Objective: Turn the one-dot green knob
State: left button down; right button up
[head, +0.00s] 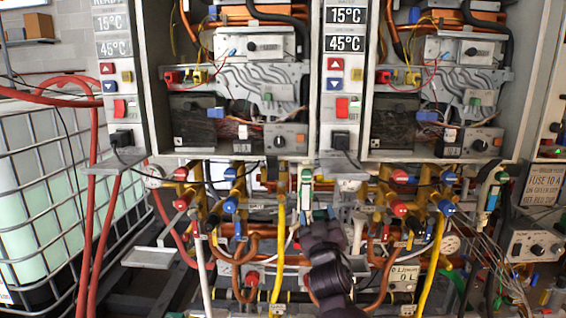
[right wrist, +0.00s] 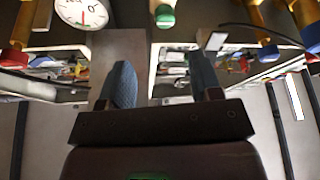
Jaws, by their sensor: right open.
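My right gripper (head: 320,226) is open and empty in front of the lower pipework, at the middle of the head view. In the right wrist view its two blue-grey fingers (right wrist: 163,80) stand apart. A green knob with a white part (right wrist: 164,14) shows at the top of that view, beyond the fingertips and roughly in line with the gap; they do not touch it. In the head view, one green knob (head: 306,174) is above the gripper and another (head: 502,177) is at the right. Dot markings are too small to read. My left gripper is not in view.
Two open heater units hang above, with red switches (head: 342,107) and displays. Red knobs, blue knobs, brass valves and copper pipes crowd around the gripper. A round gauge (right wrist: 82,12) is at upper left in the wrist view. A caged white tank (head: 40,190) stands at left.

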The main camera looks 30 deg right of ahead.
aim_at(307, 177)
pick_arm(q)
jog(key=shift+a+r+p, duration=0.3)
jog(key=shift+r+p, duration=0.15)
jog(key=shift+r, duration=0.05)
pick_arm(e)
jog(key=x, duration=0.8)
jog(key=a+r+x, duration=0.1)
jog(key=x, duration=0.3)
jog(key=shift+w+d, duration=0.1)
jog(key=shift+w, duration=0.05)
